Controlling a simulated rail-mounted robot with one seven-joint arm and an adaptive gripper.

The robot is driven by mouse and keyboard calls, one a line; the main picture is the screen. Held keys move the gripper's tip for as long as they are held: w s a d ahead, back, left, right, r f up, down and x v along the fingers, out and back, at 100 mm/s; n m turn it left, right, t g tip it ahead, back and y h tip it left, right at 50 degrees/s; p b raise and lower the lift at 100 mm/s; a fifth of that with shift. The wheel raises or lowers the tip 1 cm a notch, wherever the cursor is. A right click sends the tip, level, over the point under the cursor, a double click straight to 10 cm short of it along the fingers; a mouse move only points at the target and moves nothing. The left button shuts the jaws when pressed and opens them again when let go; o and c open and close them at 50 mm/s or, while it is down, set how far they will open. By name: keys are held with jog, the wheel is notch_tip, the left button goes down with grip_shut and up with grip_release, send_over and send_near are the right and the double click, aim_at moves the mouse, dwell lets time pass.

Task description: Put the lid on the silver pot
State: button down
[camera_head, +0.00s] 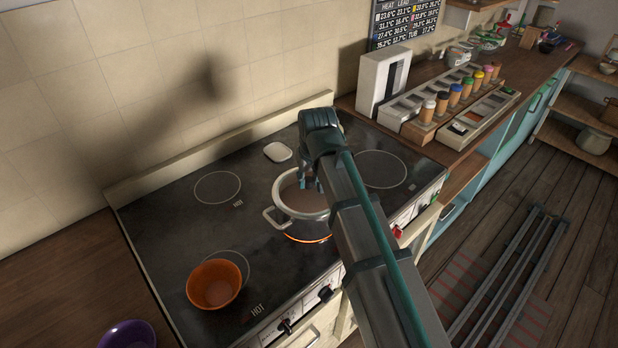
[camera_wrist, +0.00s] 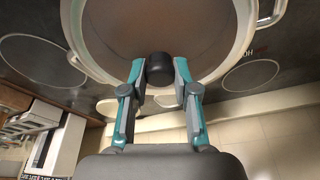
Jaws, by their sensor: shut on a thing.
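The silver pot (camera_head: 300,212) stands on a burner near the middle of the stove, with an orange glow under it. The wrist view shows the pot's wide pale rim (camera_wrist: 247,28) and parts of its side handles. My gripper (camera_head: 309,181) points down over the pot. In the wrist view my gripper (camera_wrist: 160,70) is shut on a round black knob, which appears to be that of the lid (camera_wrist: 165,25). The brownish round face beyond the knob lies within the rim's outline. I cannot tell whether the lid touches the rim or hangs just above it.
An orange bowl (camera_head: 215,285) stands at the stove's front left, and a purple bowl (camera_head: 128,335) on the wooden counter. A small white object (camera_head: 278,152) lies behind the pot. Jars (camera_head: 442,102) and boxes crowd the right counter. The rear left burner (camera_head: 217,187) is empty.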

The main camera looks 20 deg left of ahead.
jog(key=shift+f, duration=0.1)
jog(key=c, duration=0.8)
grip_release()
jog(key=v, duration=1.2)
jog(key=shift+s, duration=0.1)
